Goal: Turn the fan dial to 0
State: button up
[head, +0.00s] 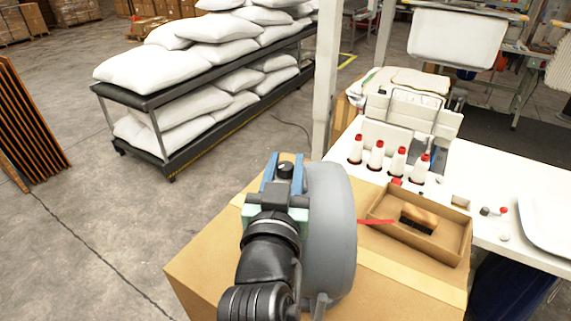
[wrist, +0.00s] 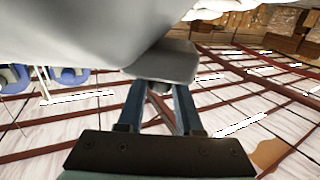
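The fan (head: 332,230) is a grey rounded body standing on a cardboard box. A small dark dial (head: 286,169) shows by its upper left side, between the blue fingers of my gripper (head: 284,172). In the wrist view my gripper (wrist: 158,98) has its two fingers apart, one on each side of a small dark part (wrist: 159,87) that looks like the dial, under a grey block of the fan (wrist: 165,62). I see gaps between the fingers and this part. The dial's marks and setting cannot be read.
The cardboard box (head: 205,262) bears the fan and an open tray (head: 440,245) with a brush (head: 418,220). A white table (head: 480,190) with several red-capped bottles stands behind right. A rack of white pillows (head: 215,125) stands back left.

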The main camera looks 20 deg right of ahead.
grip_shut()
jog(key=shift+n+y+p, duration=0.4)
jog(key=shift+y+p, duration=0.15)
jog(key=shift+y, duration=0.05)
jog(key=shift+f+n+t+y+p, duration=0.15)
jog(key=shift+n+t+y+p, duration=0.4)
jog(key=shift+y, duration=0.45)
jog(key=shift+d+f+n+t+y+b, duration=0.15)
jog(key=shift+n+t+y+b, duration=0.1)
jog(key=shift+n+y+b, duration=0.5)
jog(key=shift+n+y, duration=0.3)
jog(key=shift+y, duration=0.25)
jog(key=shift+t+y, duration=0.3)
jog(key=shift+y, duration=0.1)
